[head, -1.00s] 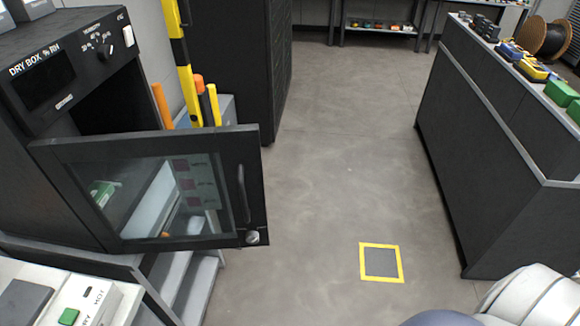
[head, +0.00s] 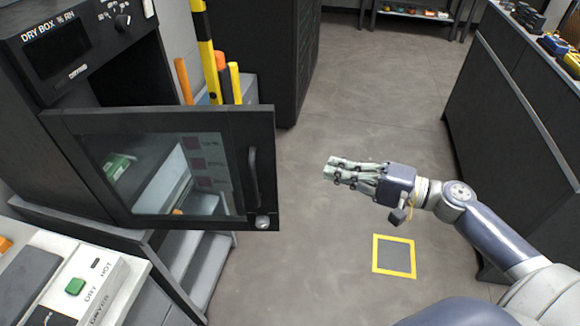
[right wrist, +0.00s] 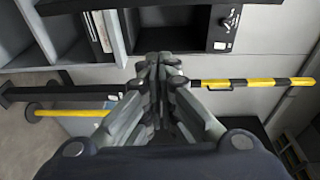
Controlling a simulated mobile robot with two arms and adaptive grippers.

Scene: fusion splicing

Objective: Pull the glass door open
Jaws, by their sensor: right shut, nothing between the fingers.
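The glass door (head: 150,170) of the dry box (head: 75,50) stands swung out into the room, its dark frame and pane facing me in the head view. Its vertical black handle (head: 253,176) is on the right side of the frame, above a round silver lock (head: 263,222). My right gripper (head: 328,169) is shut and empty, in the air to the right of the handle and apart from it, pointing left. Its closed fingers also show in the right wrist view (right wrist: 160,65). My left gripper is not in view.
A yellow-marked floor square (head: 394,256) lies below my right arm. A dark bench (head: 500,130) stands on the right. A black and yellow pole (head: 205,50) and orange and yellow rods (head: 183,82) stand behind the door. A white device with a green button (head: 75,286) is at lower left.

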